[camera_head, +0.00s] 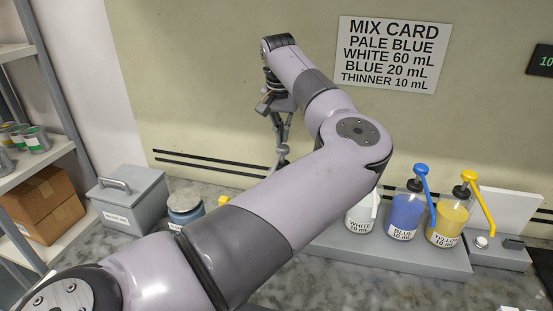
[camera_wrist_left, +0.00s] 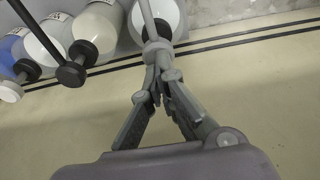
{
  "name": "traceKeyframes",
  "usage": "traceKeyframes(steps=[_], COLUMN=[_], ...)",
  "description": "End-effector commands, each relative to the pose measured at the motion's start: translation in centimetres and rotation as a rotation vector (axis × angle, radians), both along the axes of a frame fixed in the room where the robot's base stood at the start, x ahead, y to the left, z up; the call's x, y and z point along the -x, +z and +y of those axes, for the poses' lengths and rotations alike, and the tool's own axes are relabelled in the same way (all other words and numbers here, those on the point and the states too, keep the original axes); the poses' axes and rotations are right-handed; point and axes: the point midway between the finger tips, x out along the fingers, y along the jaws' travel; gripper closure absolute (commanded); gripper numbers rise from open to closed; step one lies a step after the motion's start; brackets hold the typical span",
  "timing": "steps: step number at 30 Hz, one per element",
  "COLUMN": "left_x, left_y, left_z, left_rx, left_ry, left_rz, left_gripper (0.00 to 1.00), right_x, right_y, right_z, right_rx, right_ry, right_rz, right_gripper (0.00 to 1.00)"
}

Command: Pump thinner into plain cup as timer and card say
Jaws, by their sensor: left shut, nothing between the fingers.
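The mix card (camera_head: 390,54) on the wall reads pale blue, white 60 mL, blue 20 mL, thinner 10 mL. A dark timer display (camera_head: 543,61) at the right edge is cut off after "10". My left gripper (camera_head: 281,145) points down, shut and empty, over a grey pump head; the head also shows at the fingertips in the left wrist view (camera_wrist_left: 155,49). Whether they touch, I cannot tell. A whitish bottle (camera_wrist_left: 172,14) stands below that head; its label is not visible. The plain cup cannot be made out; my arm covers much of the bench. My right gripper is out of view.
White (camera_head: 360,220), blue (camera_head: 405,213) and yellow (camera_head: 447,224) pump bottles stand on a grey stand (camera_head: 435,262). A grey lidded box (camera_head: 129,199) and a blue-grey jar (camera_head: 186,205) stand at left.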

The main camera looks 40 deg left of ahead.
Motion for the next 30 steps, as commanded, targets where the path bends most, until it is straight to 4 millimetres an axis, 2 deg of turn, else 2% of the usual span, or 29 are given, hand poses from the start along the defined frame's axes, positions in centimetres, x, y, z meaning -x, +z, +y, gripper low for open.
traceKeyframes(steps=[19, 30], left_x=[0.0, 0.0], left_y=[-3.6, -1.5], left_z=[-0.1, -0.1], left_rx=[0.003, 0.005], left_ry=[-0.001, -0.002], left_rz=[0.003, 0.003], left_gripper=[1.00, 1.00], right_x=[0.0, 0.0], right_y=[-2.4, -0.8], right_z=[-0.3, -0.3], right_rx=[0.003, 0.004], right_ry=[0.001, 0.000], right_rz=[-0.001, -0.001], right_gripper=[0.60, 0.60])
